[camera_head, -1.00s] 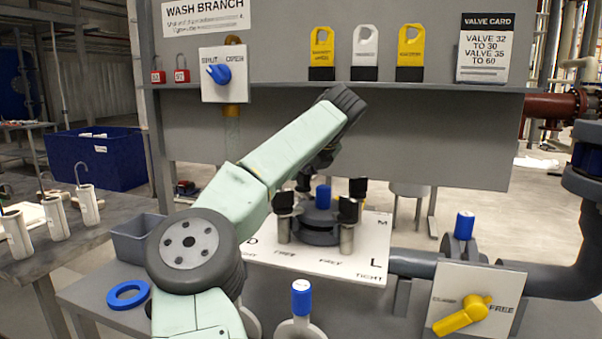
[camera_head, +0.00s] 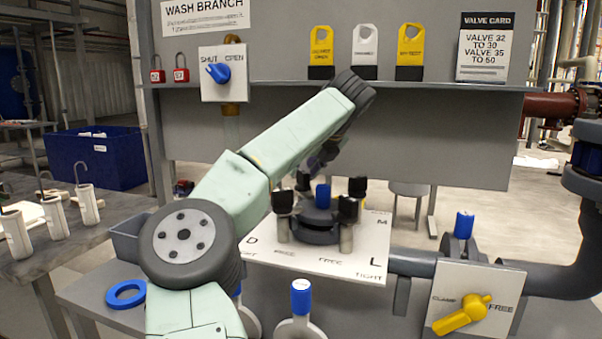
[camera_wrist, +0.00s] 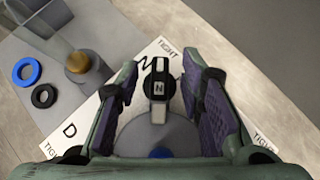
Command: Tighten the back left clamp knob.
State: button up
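The back left clamp knob (camera_wrist: 158,88) is black with a pale N mark. In the wrist view it lies between the two fingers of my gripper (camera_wrist: 165,80). The gripper is open, with a visible gap on each side of the knob. In the head view this knob (camera_head: 303,181) stands behind the front left knob (camera_head: 283,203), below my wrist. The back right knob (camera_head: 357,187) and front right knob (camera_head: 347,209) are also black. A blue-topped grey hub (camera_head: 320,228) sits among them on a white plate (camera_head: 315,262) marked FREE and TIGHT.
A blue ring (camera_head: 126,294) and grey tray (camera_head: 127,237) lie left of the plate. A yellow lever (camera_head: 462,315) and grey pipe (camera_head: 415,264) are at right. A grey panel (camera_head: 400,140) with tags stands behind.

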jog(key=v, duration=0.8)
jog(key=shift+s+d+r, duration=0.2)
jog(key=shift+s+r, duration=0.05)
